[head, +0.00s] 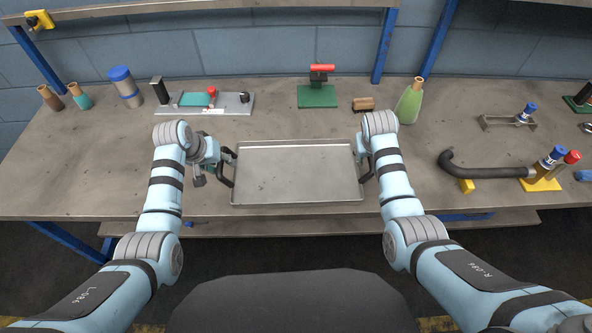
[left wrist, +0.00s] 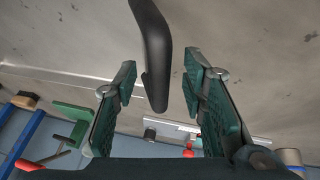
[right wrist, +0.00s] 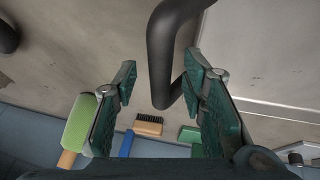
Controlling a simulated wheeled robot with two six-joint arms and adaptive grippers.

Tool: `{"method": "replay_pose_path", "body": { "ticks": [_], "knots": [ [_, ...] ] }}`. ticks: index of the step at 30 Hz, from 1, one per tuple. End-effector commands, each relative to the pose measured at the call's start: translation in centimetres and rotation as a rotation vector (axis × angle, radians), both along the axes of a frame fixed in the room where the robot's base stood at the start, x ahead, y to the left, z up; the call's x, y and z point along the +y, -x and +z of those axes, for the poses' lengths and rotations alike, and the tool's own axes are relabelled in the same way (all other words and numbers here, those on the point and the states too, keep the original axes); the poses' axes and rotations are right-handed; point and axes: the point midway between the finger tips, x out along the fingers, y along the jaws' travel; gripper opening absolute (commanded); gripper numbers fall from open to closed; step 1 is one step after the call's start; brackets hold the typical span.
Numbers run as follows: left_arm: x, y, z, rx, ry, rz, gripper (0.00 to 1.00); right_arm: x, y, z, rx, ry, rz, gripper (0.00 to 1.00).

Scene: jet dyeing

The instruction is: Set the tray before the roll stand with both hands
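A shallow grey metal tray (head: 298,172) lies flat on the workbench near its front edge, with a black handle on each short side. My left gripper (head: 222,160) is at the left handle; in the left wrist view the handle (left wrist: 153,50) stands between its spread fingers (left wrist: 158,82), apart from both. My right gripper is at the right handle, partly hidden by its arm in the head view; in the right wrist view the handle (right wrist: 162,60) lies between its spread fingers (right wrist: 162,82), nearer the right one. I cannot tell for sure which fixture is the roll stand.
Behind the tray are a green block with a red-handled clamp (head: 318,90), a brush (head: 363,104) and a green bottle (head: 409,102). A plate fixture (head: 235,104) is back left. A black bent hose (head: 490,171) and a metal bracket (head: 508,121) are at the right.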

Motion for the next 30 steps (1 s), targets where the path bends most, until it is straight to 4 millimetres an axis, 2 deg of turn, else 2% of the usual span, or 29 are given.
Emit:
{"method": "replay_pose_path", "body": {
  "ticks": [10,17,30],
  "knots": [
    [-0.11,-0.14,-0.41,0.0,0.0,-0.001,0.38,-0.07,-0.15,-0.4,0.0,0.0,0.0,0.38],
    [-0.1,-0.13,-0.39,0.0,0.0,0.0,0.01,-0.07,-0.14,-0.38,0.0,0.0,0.0,0.01],
    [-0.1,-0.15,-0.2,0.0,0.0,-0.001,0.0,-0.06,-0.17,-0.19,-0.001,0.0,0.0,0.0]
  ]
}}
